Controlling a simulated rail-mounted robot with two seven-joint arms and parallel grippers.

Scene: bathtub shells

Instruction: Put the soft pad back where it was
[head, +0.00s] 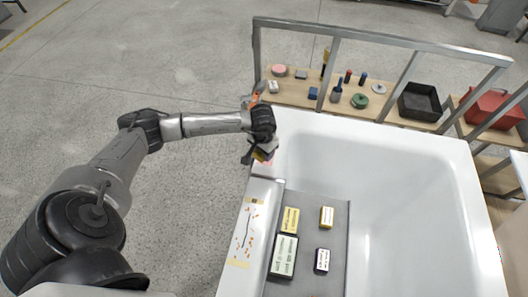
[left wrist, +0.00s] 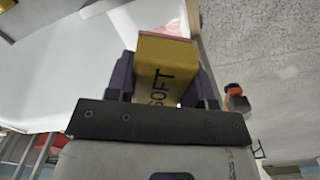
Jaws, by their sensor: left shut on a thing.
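The soft pad is a yellow block with "SOFT" in dark letters (left wrist: 165,65) and a pinkish far end. My left gripper (head: 264,154) is shut on it, with the dark fingers on either side of the pad in the left wrist view. In the head view the gripper is over the tub's near left corner of the far end, close to the rim, and mostly hides the pad. My right gripper is not in view.
Behind a metal rail (head: 390,40) stand a tool shelf and a black bin (head: 419,102).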

